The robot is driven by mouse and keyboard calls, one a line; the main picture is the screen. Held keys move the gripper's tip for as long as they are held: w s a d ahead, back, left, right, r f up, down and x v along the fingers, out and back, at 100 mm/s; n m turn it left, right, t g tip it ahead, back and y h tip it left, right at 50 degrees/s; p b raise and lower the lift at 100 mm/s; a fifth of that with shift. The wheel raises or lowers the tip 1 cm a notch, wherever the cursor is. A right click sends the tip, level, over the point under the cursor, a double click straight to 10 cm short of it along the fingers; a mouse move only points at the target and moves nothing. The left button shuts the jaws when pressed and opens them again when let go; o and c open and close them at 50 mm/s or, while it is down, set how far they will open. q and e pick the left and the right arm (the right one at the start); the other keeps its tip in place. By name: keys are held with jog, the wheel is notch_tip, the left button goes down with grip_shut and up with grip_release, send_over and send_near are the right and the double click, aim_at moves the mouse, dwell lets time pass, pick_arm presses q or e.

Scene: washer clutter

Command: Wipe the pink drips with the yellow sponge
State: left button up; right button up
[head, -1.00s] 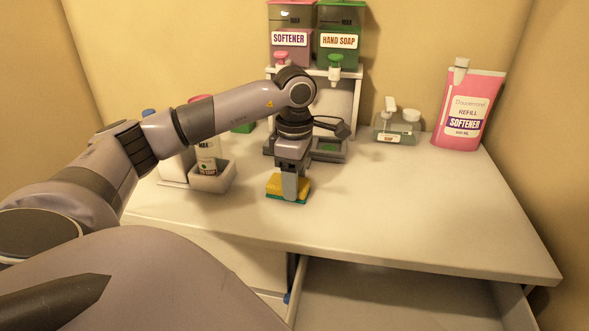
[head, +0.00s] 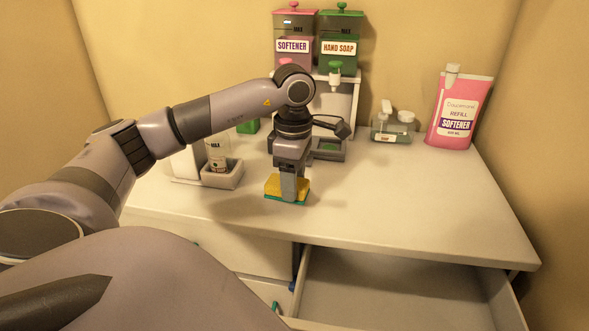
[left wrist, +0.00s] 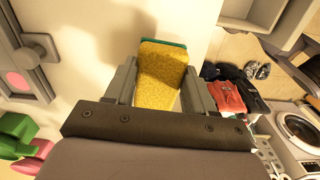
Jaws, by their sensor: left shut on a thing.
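My left gripper (head: 288,192) is shut on the yellow sponge (head: 273,185), which has a green layer underneath. The sponge is low over the counter in front of the dispenser stand; I cannot tell whether it touches. The left wrist view shows the sponge (left wrist: 160,80) between the two fingers. No pink drips can be made out on the bare counter. A pink patch (left wrist: 18,82) shows in the grey tray at the left of the left wrist view; I cannot tell whether it is a drip. My arm hides part of the stand. My right gripper is not in view.
Softener (head: 293,46) and hand soap (head: 339,48) dispensers stand on a white stand behind the gripper. A grey caddy (head: 222,178) is at left. A pump bottle (head: 391,129) and pink refill pouch (head: 458,108) are back right. The counter's right side is clear. An open drawer (head: 390,290) lies below.

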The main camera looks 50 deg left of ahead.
pick_arm(q)
jog(key=shift+r+p, duration=1.55)
jog(key=shift+r, duration=0.85)
